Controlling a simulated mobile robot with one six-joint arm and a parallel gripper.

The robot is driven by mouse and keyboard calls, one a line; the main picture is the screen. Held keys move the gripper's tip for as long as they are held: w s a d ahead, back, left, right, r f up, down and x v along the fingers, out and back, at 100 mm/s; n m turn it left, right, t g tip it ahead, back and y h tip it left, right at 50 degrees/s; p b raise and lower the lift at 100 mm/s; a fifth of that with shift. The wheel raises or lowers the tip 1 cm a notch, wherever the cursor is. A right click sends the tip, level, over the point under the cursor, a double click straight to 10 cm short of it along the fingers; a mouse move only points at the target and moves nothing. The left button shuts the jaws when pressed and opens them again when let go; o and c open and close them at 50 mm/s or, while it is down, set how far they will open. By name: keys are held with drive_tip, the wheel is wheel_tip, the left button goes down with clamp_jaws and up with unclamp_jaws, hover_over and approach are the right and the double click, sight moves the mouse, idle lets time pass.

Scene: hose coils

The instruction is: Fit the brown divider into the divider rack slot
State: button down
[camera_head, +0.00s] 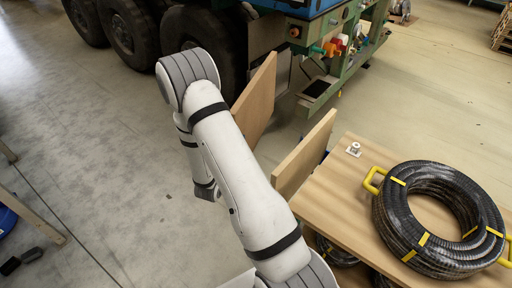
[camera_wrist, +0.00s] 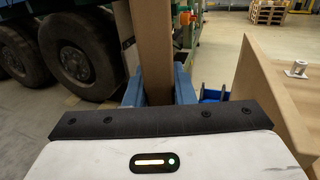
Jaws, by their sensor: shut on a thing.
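A flat brown board, the divider (camera_head: 257,98), stands on edge beyond my arm in the head view. In the wrist view the divider (camera_wrist: 154,45) rises upright between the two blue fingers of my gripper (camera_wrist: 158,92), which is shut on it. My gripper is hidden behind my white arm in the head view. A second brown panel (camera_head: 304,156) stands at the left edge of the table, apart from the held divider; it also shows at the right of the wrist view (camera_wrist: 262,90). I cannot make out the rack slot in either view.
A black hose coil (camera_head: 437,218) with yellow bands lies on the wooden table (camera_head: 335,190), near a small white fitting (camera_head: 353,149). A truck with large black wheels (camera_head: 130,35) and a green frame (camera_head: 338,85) stands behind. Open concrete floor lies to the left.

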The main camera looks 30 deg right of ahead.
drive_tip(key=s+d+f+m+g+h+p, duration=0.1)
drive_tip(key=s+d+f+m+g+h, duration=0.2)
drive_tip(key=s+d+g, duration=0.1)
drive_tip(key=shift+s+d+m+g, duration=0.4)
drive_tip(key=shift+s+d, duration=0.25)
drive_tip(key=shift+s, duration=0.1)
drive_tip(key=shift+f, duration=0.1)
drive_tip(key=shift+a+f+b, duration=0.15)
drive_tip(key=shift+a+b, duration=0.1)
drive_tip(key=shift+b, duration=0.15)
drive_tip(key=shift+f+b, duration=2.7)
drive_tip(key=shift+f, duration=0.15)
drive_tip(key=shift+f, duration=0.15)
drive_tip(key=shift+f+b, duration=2.65)
drive_tip(key=shift+f, duration=0.25)
drive_tip(key=shift+f+b, duration=1.9)
drive_tip(key=shift+f, duration=0.25)
